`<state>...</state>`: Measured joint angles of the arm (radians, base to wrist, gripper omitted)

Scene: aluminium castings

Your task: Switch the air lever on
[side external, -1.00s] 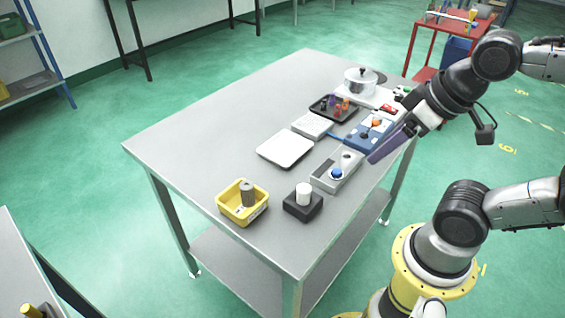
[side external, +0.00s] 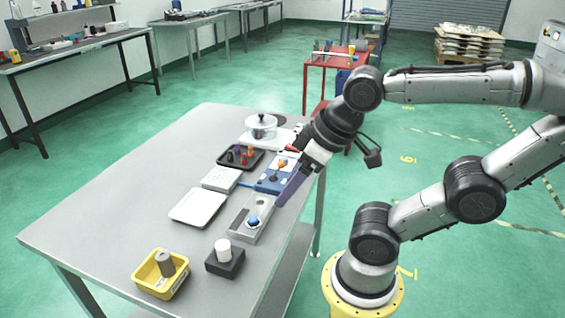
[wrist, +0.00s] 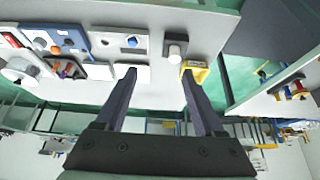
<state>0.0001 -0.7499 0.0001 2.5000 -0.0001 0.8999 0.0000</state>
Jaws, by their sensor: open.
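A blue panel (side external: 268,186) lies near the table's right edge, with a small orange part (side external: 282,164) on a white patch; this may be the air lever, but its setting is too small to read. The panel also shows in the wrist view (wrist: 70,36). A grey block (side external: 240,231) with a blue knob (side external: 253,221) lies in front of it. My gripper (side external: 283,201) is over the table's right edge, by the panel and block, apparently above them. In the wrist view its two purple fingers (wrist: 158,75) are wide apart with nothing between them.
On the table (side external: 130,180) are a white tray (side external: 198,208), a pale box (side external: 221,179), a black tray (side external: 240,158) with small parts, a pot (side external: 261,126), a yellow bin (side external: 160,274) and a black block (side external: 225,262) with a white cylinder. The left side is clear.

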